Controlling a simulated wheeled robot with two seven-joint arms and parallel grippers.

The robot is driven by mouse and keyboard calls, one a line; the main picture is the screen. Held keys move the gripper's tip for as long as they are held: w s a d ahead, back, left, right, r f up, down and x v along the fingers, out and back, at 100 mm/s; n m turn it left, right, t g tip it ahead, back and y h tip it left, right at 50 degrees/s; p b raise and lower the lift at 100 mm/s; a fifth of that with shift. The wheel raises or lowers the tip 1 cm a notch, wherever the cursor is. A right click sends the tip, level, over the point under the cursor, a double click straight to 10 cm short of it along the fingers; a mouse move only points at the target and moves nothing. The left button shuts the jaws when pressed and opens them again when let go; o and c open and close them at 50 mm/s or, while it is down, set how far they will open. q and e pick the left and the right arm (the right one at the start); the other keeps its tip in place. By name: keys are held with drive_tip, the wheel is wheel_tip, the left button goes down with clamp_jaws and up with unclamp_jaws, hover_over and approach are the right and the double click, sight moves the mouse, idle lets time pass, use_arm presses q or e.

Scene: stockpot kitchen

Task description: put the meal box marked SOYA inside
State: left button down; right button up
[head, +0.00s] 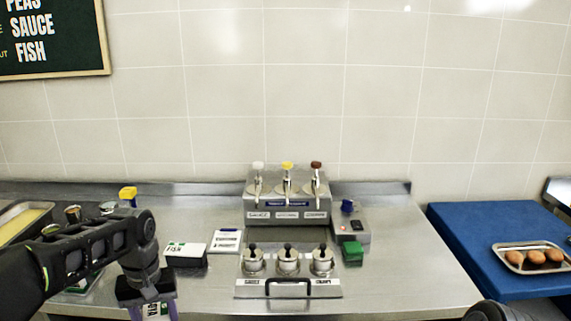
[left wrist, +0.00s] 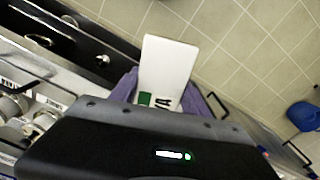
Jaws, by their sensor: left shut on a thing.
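My left gripper (head: 152,308) is at the lower left of the head view, above the front of the steel counter. It is shut on a white meal box (head: 154,311) with a green patch. In the left wrist view the box (left wrist: 168,65) stands between the purple fingers of the gripper (left wrist: 162,92); only the letters "YA" show, which fits SOYA, and the rest of the marking is hidden. A box marked FISH (head: 186,250) lies on the counter to the right of the gripper.
A dispenser with three levers (head: 286,207) stands at the back of the steel counter (head: 410,270). Several lidded pots sit in a rack (head: 288,291) before it. A green block (head: 352,251) lies to the right. A blue table (head: 470,235) holds a tray of brown eggs (head: 515,258).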

use_arm(q)
drive_tip(key=w+d+f+m, duration=0.2)
drive_tip(key=d+f+m, duration=0.2)
drive_tip(key=d+f, duration=0.3)
drive_tip(key=shift+d, duration=0.6)
